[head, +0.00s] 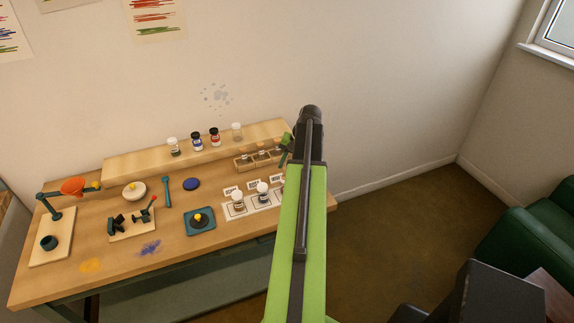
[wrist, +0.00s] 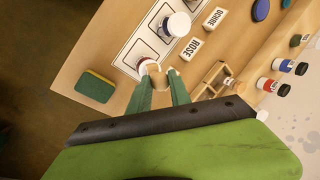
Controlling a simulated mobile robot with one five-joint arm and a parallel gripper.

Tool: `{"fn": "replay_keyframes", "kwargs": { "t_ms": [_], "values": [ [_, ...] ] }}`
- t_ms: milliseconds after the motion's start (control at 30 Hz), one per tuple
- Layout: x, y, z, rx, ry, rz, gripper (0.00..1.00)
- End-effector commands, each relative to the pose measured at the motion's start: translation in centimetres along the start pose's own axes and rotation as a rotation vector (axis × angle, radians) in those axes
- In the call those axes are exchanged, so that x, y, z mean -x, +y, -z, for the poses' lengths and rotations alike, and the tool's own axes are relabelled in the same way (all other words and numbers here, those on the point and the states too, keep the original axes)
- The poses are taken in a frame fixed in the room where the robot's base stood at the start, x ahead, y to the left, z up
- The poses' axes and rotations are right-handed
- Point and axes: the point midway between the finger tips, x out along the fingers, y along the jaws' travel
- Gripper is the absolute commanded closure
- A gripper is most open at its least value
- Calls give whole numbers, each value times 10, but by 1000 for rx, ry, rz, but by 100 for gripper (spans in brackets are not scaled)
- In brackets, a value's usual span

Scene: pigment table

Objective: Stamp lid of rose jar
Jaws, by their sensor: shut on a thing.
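The rose jar (wrist: 147,66) shows in the wrist view just beyond my fingertips, with a pale lid and a reddish edge. My gripper (wrist: 162,76) is shut on a small tan wooden thing, which looks like a stamp (wrist: 160,79). It is close to the jar's lid; I cannot tell whether they touch. The stamp's face is hidden.
A white-lidded jar (wrist: 178,24) stands on the printed strip near the OCHRE card (wrist: 215,17). A green and yellow sponge (wrist: 95,87) lies near the table edge. The wooden rack (head: 243,164) is behind the strip. Several jars, including a red-labelled one (head: 215,138), stand on the back shelf.

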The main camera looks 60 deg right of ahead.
Motion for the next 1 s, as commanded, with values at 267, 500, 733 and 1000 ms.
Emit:
{"fn": "replay_keyframes", "kwargs": {
  "t_ms": [267,500,733,1000],
  "values": [
    [14,-4,0,0,0,-2,100],
    [36,-12,0,0,0,-1,100],
    [56,-19,0,0,0,-1,100],
    [67,-24,0,1,0,-1,100]
  ]
}}
